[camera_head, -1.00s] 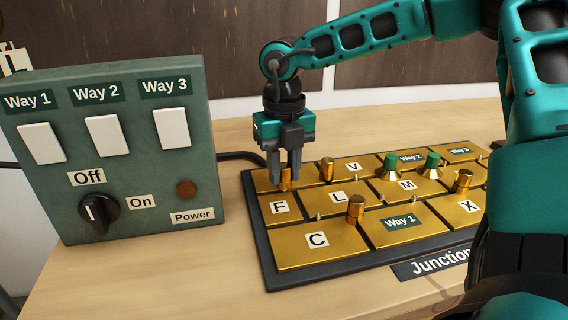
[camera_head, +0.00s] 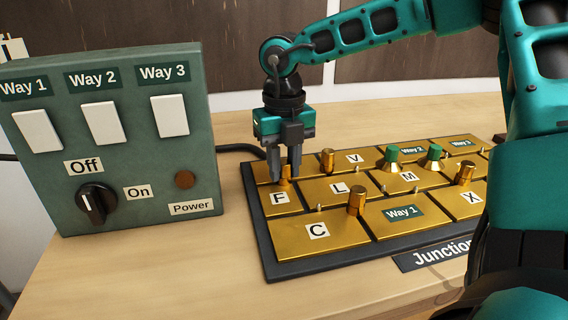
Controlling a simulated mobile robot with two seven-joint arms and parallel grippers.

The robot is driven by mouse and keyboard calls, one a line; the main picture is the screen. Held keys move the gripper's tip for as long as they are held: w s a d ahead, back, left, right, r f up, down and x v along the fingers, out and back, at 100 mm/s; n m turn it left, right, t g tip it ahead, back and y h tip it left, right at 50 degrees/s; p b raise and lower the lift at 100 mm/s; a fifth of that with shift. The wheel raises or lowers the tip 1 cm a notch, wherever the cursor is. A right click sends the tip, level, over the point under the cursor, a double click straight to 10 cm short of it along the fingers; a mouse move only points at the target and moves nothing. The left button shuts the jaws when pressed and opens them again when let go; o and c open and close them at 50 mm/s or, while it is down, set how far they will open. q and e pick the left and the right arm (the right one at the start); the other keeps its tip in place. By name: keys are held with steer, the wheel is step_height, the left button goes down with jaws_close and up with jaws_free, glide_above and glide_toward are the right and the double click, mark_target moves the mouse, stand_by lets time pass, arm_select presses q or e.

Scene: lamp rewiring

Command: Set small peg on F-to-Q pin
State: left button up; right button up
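The junction board (camera_head: 262,238) has brass plates with labels such as F, L, C, V, M and X. A small brass peg (camera_head: 284,174) stands upright at the board's back left, just behind the F label (camera_head: 279,198), at the gap by the back-left plate. My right gripper (camera_head: 284,177) points straight down over this peg, one finger on each side. The fingers look parted, with a slim gap beside the peg. The pin under the peg is hidden, and no Q label is readable. My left gripper is not in view.
Other brass pegs (camera_head: 327,160) (camera_head: 356,201) (camera_head: 464,172) and two green-topped pegs (camera_head: 392,158) (camera_head: 434,157) stand on the board. A green switch box (camera_head: 130,200) stands to the left. Bare table (camera_head: 190,275) lies in front. My arm hides the board's right end.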

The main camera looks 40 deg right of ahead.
mark_target(284, 161)
steer(key=o, duration=0.5)
step_height(284, 161, up, 13)
steer(key=shift+p, duration=1.1)
